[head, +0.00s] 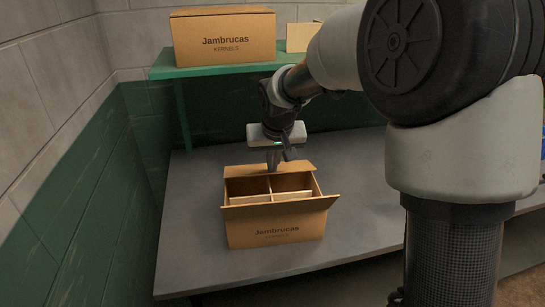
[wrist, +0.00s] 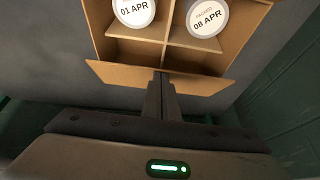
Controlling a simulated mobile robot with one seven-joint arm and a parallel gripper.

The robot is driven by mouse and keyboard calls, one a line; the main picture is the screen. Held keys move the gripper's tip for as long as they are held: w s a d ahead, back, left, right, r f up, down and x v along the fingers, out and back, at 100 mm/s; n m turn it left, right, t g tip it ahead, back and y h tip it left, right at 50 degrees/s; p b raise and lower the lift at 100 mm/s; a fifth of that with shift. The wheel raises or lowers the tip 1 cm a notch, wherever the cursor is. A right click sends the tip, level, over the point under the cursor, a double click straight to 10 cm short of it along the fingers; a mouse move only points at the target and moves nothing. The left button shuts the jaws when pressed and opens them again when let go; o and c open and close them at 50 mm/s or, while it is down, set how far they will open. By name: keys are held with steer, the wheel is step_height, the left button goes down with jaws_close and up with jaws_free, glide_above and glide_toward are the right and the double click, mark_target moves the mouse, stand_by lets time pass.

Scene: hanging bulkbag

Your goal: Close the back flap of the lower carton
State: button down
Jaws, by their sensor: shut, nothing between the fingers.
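The lower carton (head: 276,229), brown and marked "Jambrucas", stands open on the grey table. Its back flap (head: 297,168) is open, leaning outward from the rear edge. In the wrist view the back flap (wrist: 125,74) is on the side nearest my gripper. My gripper (head: 274,168) points down at the back of the carton, its fingers shut and empty. In the wrist view the fingertips (wrist: 160,76) overlap the middle of the flap; I cannot tell whether they touch it. The front flap (head: 280,205) is also open outward.
Dividers split the carton, with round white labels (wrist: 135,9) inside. A closed carton (head: 222,38) stands on the green shelf (head: 215,68) above and behind. A green wall (head: 90,200) is at left. The grey table (head: 365,185) is clear to the carton's right.

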steer(key=f+b, duration=0.1)
steer(key=b, duration=0.1)
steer(key=t+b, duration=0.1)
steer(key=b, duration=0.1)
steer(key=shift+s+f, duration=0.25)
steer(key=shift+f, duration=0.15)
steer(key=f+t+b, duration=0.1)
steer(key=b, duration=0.3)
steer(key=s+f+t+b, duration=0.1)
steer(key=b, duration=0.3)
steer(key=shift+s+d+f+b, duration=0.1)
steer(key=shift+s+f+b, duration=0.15)
steer(key=shift+s+b, duration=0.1)
steer(key=shift+r, duration=0.2)
